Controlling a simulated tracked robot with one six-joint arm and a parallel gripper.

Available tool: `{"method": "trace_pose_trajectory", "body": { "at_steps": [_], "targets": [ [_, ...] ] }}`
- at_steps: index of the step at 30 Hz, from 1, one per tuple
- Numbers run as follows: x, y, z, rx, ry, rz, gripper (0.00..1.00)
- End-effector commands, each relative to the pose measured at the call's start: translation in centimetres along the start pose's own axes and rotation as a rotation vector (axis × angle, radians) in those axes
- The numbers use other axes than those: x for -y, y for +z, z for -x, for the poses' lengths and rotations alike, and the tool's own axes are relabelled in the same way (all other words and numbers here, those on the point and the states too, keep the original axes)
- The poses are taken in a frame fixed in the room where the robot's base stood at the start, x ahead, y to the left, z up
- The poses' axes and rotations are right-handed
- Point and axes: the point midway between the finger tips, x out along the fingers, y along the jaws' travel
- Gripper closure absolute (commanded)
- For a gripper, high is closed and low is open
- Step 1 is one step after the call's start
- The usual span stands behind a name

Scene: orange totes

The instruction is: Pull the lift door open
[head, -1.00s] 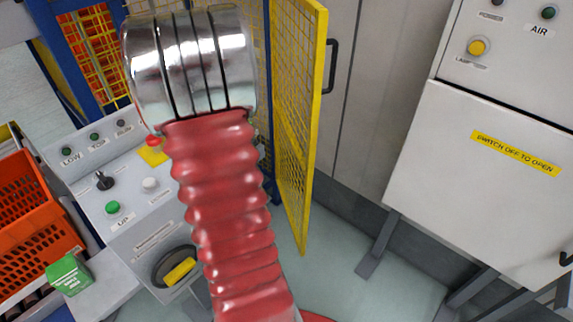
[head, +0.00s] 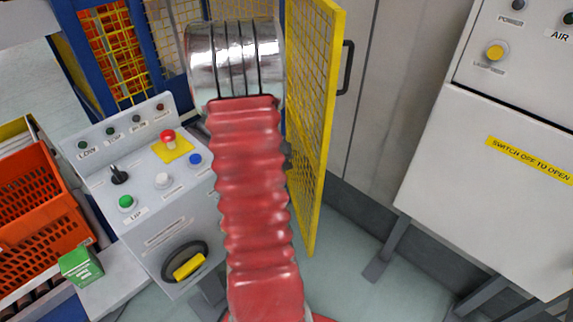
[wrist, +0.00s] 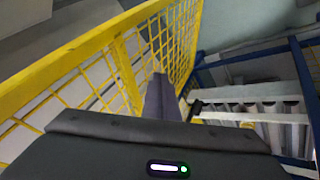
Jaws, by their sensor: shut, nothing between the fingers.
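The lift door is a yellow framed mesh panel (head: 312,130) in the head view. It stands swung out from the blue lift frame (head: 142,60). In the wrist view my gripper (wrist: 160,82) is shut and empty. Its fingers are close beside the yellow mesh door (wrist: 125,62), on its right side. I cannot tell whether they touch it.
A grey control panel (head: 145,235) with a red button stands left of my arm. An orange tote (head: 35,215) and a green box (head: 80,266) are further left. A white cabinet (head: 480,190) stands at the right. Grey floor (head: 345,255) is clear between door and cabinet.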

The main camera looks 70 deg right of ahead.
Motion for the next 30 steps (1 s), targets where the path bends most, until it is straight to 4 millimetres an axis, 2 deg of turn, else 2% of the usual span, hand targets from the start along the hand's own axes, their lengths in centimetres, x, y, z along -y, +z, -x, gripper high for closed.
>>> {"method": "trace_pose_trajectory", "body": {
  "at_steps": [20, 24, 30],
  "targets": [
    [0.2, 0.1, -8.1, 0.002, -0.002, 0.002, 1.0],
    [-1.9, 0.0, -8.8, 0.0, 0.0, 0.0, 1.0],
    [-3.2, -0.1, -9.6, -0.001, -0.002, 0.002, 1.0]
  ]
}}
